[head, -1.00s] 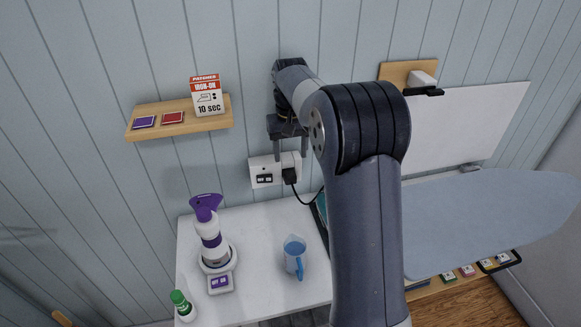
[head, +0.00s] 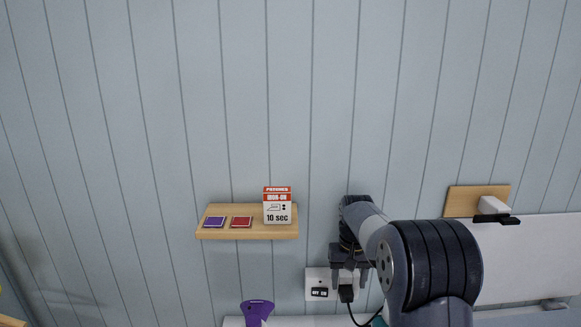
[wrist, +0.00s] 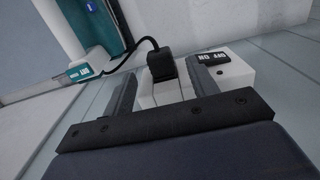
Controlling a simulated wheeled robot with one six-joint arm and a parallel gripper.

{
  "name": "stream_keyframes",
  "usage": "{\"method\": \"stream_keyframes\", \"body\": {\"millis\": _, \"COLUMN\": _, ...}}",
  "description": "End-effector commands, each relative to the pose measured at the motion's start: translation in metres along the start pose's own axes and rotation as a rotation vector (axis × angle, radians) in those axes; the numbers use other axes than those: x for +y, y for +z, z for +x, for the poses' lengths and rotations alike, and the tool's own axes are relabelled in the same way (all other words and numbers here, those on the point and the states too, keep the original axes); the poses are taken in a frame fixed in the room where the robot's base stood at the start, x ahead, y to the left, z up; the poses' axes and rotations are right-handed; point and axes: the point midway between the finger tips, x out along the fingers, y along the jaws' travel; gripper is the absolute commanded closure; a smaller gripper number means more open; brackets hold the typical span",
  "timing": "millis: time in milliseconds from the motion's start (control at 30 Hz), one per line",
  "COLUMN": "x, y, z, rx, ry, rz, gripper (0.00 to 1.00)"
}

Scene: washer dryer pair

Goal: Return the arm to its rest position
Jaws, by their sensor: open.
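My gripper (head: 348,283) is open in front of the wall socket, its fingers pointing down in the head view. The white wall socket (head: 318,284) shows beside and behind it, with a black switch label. A black plug (head: 346,294) sits in the socket, just by the fingertips. In the wrist view my gripper (wrist: 158,78) has its two fingers spread, with the white socket (wrist: 160,93) visible between them. The plug (wrist: 161,66) appears between the fingertips; I cannot tell whether they touch it. Nothing is seen held.
A wooden shelf (head: 247,233) carries a purple pad, a red pad and an iron-on box (head: 278,207). A purple-topped bottle (head: 257,308) stands below. A wooden wall block (head: 462,203) and white board (head: 535,255) are at right. The upper wall is clear.

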Motion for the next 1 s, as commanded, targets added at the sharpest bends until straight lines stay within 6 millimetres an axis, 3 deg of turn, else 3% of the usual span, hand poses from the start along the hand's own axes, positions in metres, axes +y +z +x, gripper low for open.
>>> {"method": "stream_keyframes", "body": {"millis": 200, "x": 0.000, "y": 0.000, "z": 0.032, "rx": -0.003, "ry": 0.000, "rz": 0.000, "gripper": 0.45}}
{"method": "stream_keyframes", "body": {"millis": 367, "x": 0.000, "y": 0.002, "z": 0.043, "rx": 0.000, "ry": 0.000, "rz": 0.000, "gripper": 0.45}}
{"method": "stream_keyframes", "body": {"millis": 833, "x": 0.000, "y": 0.001, "z": 0.039, "rx": 0.000, "ry": 0.000, "rz": 0.000, "gripper": 0.45}}
{"method": "stream_keyframes", "body": {"millis": 1000, "x": 0.000, "y": -0.001, "z": 0.021, "rx": 0.004, "ry": 0.000, "rz": 0.000, "gripper": 0.45}}
